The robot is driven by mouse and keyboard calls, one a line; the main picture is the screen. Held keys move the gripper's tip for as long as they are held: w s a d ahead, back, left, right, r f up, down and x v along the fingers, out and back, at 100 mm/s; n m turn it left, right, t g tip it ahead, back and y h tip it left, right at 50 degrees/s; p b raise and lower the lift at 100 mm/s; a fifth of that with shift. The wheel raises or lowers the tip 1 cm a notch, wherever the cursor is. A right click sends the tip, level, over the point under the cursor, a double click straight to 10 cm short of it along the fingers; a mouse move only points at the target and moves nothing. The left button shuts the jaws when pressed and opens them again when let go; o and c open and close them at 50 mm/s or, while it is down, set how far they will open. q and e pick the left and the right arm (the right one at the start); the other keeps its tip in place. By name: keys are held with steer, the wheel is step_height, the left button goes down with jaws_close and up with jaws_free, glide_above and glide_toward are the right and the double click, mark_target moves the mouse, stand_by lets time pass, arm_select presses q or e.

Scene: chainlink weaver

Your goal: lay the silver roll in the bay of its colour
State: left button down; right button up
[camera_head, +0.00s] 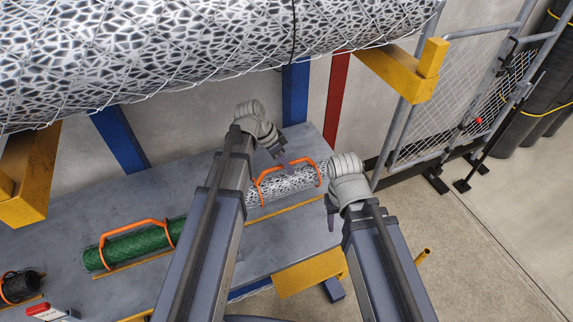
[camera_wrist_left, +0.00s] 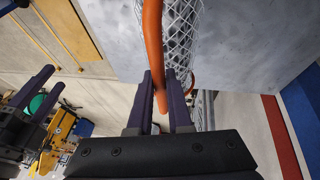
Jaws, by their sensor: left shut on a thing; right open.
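The silver roll (camera_head: 290,182) is a mesh-patterned cylinder with an orange handle (camera_head: 262,176), at the right part of the grey table. It also shows in the left wrist view (camera_wrist_left: 183,40). My left gripper (camera_head: 283,160) is at the handle. In the left wrist view, my left gripper's fingers (camera_wrist_left: 160,92) are shut on the orange handle (camera_wrist_left: 153,40). My right gripper (camera_head: 332,212) is open beside the roll's right end, which my right wrist partly hides. I cannot tell whether the roll touches the table. No silver-marked bay is clearly visible.
A green roll (camera_head: 135,243) with an orange handle lies on the grey table (camera_head: 190,168) at left. A black roll (camera_head: 18,286) is at the lower left. Yellow strips (camera_head: 285,212) run along the table. A large mesh roll (camera_head: 190,50) hangs above. A grey gate (camera_head: 440,110) stands right.

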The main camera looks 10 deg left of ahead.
mark_target(285, 174)
arm_select(q)
steer(key=shift+f+b, duration=2.25)
steer(key=shift+f, duration=0.4)
steer(key=shift+f+b, duration=0.55)
steer(key=c, duration=0.8)
jaws_free()
steer(key=shift+o, duration=0.2)
steer(key=shift+r, duration=0.1)
steer(key=p+v, duration=0.7)
steer(key=v, duration=0.1)
steer(key=shift+d, duration=0.1)
